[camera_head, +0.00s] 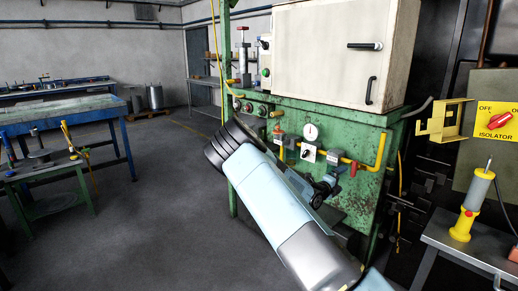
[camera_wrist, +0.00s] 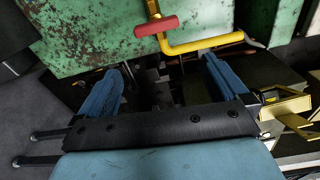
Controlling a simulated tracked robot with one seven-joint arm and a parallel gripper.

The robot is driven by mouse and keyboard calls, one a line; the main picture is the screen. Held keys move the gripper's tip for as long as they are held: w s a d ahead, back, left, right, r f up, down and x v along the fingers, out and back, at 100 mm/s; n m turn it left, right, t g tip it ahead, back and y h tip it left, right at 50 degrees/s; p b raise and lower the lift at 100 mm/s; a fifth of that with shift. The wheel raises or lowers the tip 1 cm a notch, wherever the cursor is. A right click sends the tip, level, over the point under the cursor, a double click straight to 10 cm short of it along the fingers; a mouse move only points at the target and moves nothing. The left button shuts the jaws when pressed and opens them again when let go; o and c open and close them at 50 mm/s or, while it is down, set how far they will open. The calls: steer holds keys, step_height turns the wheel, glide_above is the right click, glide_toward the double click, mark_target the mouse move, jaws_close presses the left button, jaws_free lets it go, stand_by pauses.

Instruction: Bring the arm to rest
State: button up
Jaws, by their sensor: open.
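My gripper (camera_wrist: 165,66) shows in the wrist view with its two blue fingers spread wide and nothing between them. It faces the green machine, below a yellow pipe (camera_wrist: 205,44) with a red handle (camera_wrist: 157,27). I cannot tell whether a finger touches anything. In the head view my light blue and grey arm crosses the middle, in front of the green machine (camera_head: 255,112). The gripper itself cannot be made out there.
The machine carries a white cabinet (camera_head: 318,55), a gauge (camera_head: 310,132) and a yellow pipe (camera_head: 381,150). At right are a yellow bracket (camera_head: 440,122), an isolator switch (camera_head: 495,121) and a grey table (camera_head: 470,248) bearing a yellow-grey tool (camera_head: 470,205).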

steer(key=s+d+r+m+g+y, duration=0.15)
steer(key=s+r+m+g, duration=0.35)
steer(key=s+m, duration=0.6)
steer(key=s+r+m+g+y, duration=0.35)
steer(key=s+r+m, duration=0.35)
steer(key=s+m, duration=0.45)
steer(key=s+a+r+m+t+y, duration=0.2)
steer(key=s+a+r+m+y, duration=0.2)
steer(key=s, duration=0.9)
steer(key=s+a+r+m+t+y, duration=0.2)
steer(key=s+a+r+m+y, duration=0.3)
steer(key=s+a+r+m, duration=0.6)
steer(key=s+a+m, duration=0.2)
steer(key=a+m, duration=0.2)
steer(key=shift+s+a+m+y, duration=0.15)
steer(key=shift+a+m+y, duration=0.15)
steer(key=shift+m, duration=0.05)
